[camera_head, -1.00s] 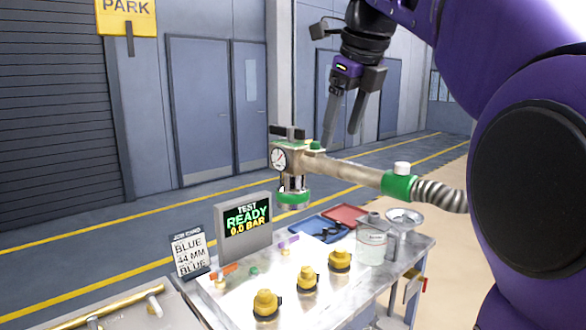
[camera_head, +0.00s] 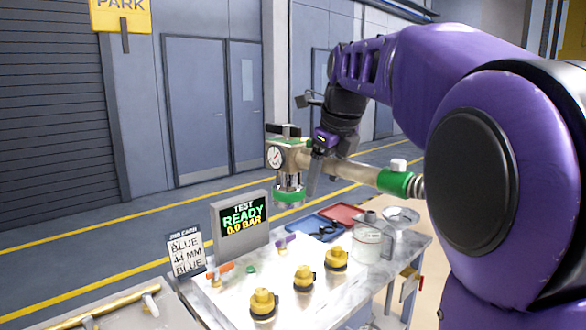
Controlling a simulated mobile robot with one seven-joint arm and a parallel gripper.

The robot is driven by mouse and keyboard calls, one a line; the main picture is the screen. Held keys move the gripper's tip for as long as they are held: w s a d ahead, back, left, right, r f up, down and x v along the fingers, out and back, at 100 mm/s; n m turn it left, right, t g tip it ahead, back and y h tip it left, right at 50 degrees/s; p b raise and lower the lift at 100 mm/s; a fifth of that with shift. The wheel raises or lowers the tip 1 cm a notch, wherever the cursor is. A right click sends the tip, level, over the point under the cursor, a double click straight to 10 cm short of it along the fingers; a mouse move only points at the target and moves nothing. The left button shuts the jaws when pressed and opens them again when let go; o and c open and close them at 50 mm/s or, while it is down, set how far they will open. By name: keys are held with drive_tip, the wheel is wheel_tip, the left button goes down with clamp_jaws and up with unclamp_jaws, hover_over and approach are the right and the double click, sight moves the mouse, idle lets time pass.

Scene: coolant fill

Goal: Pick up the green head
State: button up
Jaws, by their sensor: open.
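The green head (camera_head: 288,197) is a metal fitting with a round gauge, a black lever on top and a green ring at its lower end. It hangs above the table at the end of a pale pipe (camera_head: 350,171) with a green collar. My gripper (camera_head: 313,172) is open and points down at the pipe just right of the gauge. One finger shows in front of the pipe; the other is hidden. I cannot tell whether the fingers touch the pipe.
The table (camera_head: 222,300) below bears several yellow fittings (camera_head: 262,303), a clear jug (camera_head: 370,240), a red tray (camera_head: 342,212) and a blue tray (camera_head: 308,226). A test display (camera_head: 241,224) reads READY, 0.0 BAR.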

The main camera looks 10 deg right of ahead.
clamp_jaws()
idle(0.3)
idle(1.0)
